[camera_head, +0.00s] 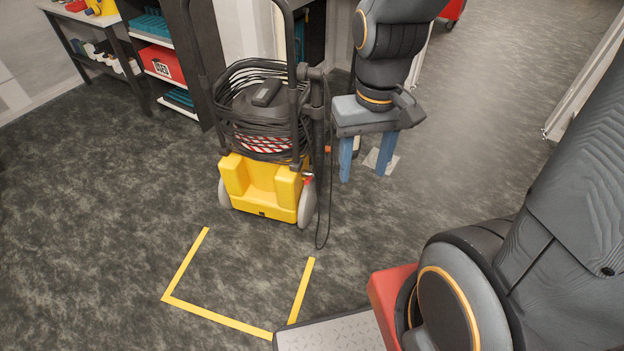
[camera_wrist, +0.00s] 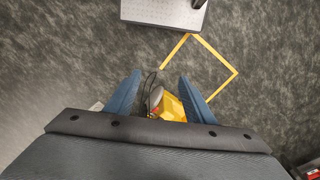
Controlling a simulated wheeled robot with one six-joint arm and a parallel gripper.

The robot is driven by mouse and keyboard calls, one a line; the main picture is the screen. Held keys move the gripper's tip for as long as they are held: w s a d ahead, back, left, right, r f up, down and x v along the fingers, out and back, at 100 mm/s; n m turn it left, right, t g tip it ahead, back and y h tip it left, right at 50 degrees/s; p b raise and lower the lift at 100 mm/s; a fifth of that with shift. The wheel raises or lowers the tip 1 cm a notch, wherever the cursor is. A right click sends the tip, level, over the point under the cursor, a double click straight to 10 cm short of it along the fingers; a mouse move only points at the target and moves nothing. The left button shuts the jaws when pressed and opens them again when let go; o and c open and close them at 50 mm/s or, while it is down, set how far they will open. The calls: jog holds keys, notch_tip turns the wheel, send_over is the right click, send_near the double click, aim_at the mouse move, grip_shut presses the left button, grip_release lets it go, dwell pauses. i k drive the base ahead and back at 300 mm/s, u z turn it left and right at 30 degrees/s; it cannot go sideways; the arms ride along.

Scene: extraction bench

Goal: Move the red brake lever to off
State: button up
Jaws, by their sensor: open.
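A yellow extraction cart (camera_head: 262,187) with grey wheels and a coil of black cable stands on the floor left of my gripper. A small red piece (camera_head: 308,180), perhaps the brake lever, shows at its right wheel; its setting is too small to tell. My gripper (camera_head: 364,175) points down, apart from the cart on its right. Its blue fingers are spread and hold nothing. In the wrist view, the cart (camera_wrist: 172,106) lies beyond and below the gap between the fingers (camera_wrist: 160,75), partly hidden by the gripper body. A small red spot shows on it there.
A yellow tape outline (camera_head: 215,318) lies on the floor in front of the cart. A shelf unit (camera_head: 165,62) with teal and red bins and a bench (camera_head: 82,20) stand at the back left. A black cable (camera_head: 325,215) hangs to the floor beside the cart's right wheel.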

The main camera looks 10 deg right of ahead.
aim_at(309, 174)
jog(key=k, duration=1.25)
jog(key=z, duration=0.65)
jog(key=i, duration=1.05)
jog(key=u, duration=0.4)
